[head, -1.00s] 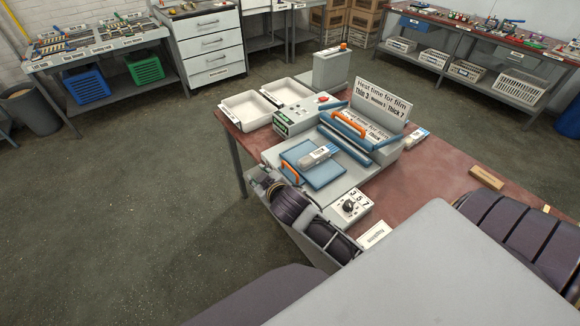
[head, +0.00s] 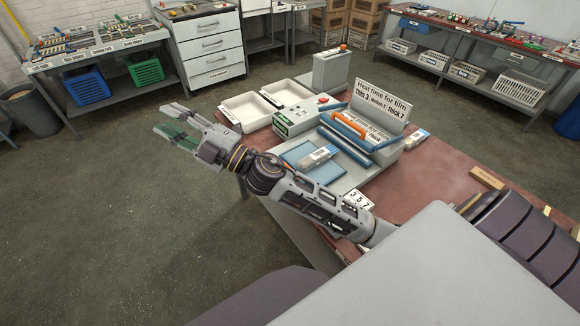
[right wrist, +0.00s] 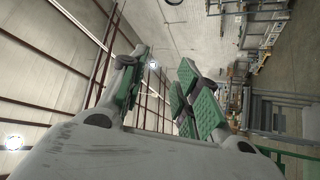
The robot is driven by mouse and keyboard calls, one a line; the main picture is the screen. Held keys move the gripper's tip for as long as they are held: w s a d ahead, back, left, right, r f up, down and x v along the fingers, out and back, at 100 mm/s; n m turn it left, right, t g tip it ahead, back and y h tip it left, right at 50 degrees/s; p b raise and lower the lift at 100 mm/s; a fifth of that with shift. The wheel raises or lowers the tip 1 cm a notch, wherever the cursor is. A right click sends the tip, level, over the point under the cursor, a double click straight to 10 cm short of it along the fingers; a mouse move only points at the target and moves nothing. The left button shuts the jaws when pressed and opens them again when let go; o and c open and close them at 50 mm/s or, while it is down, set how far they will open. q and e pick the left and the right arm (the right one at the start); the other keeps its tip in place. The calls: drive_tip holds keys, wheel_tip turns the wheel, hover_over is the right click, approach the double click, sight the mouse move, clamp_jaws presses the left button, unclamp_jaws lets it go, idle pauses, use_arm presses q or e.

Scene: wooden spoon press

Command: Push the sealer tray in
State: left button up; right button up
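The sealer (head: 385,152) stands on the red-brown bench, with an orange-handled bar (head: 348,127) and film-time signs. Its tray, with a blue pad (head: 293,154), reaches out at the front left. A labelled clear packet (head: 318,157) lies on the pad. The tray's front handle is hidden behind my right arm. My right gripper (head: 165,118) is out past the bench's left edge, above the floor, touching nothing. Its green-padded fingers are apart and empty, as the right wrist view (right wrist: 165,85) also shows. My left gripper is not in view.
Two white bins (head: 247,110) and a control box with a red button (head: 305,118) stand behind the tray. A dial box marked 3 5 7 (head: 358,203) is partly covered by my right arm. Floor left of the bench is clear.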

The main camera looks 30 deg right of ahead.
drive_tip(key=s+a+f+n+g+y, duration=0.3)
drive_tip(key=s+a+n+g+y, duration=0.35)
drive_tip(key=n+g, duration=0.7)
wheel_tip(320, 180, down, 11)
drive_tip(key=d+n+g+h, duration=0.2)
drive_tip(key=n+g+h, duration=0.25)
drive_tip(key=h, duration=0.45)
drive_tip(key=w+d+f+m+h, duration=0.1)
drive_tip(key=w+d+h, duration=0.2)
drive_tip(key=d+h, duration=0.4)
drive_tip(key=w+d+f+h, duration=0.2)
drive_tip(key=d+h, duration=0.5)
drive_tip(key=d, duration=1.7)
drive_tip(key=shift+w+m, duration=0.4)
drive_tip(key=shift+w, duration=0.25)
drive_tip(key=shift+f, duration=0.25)
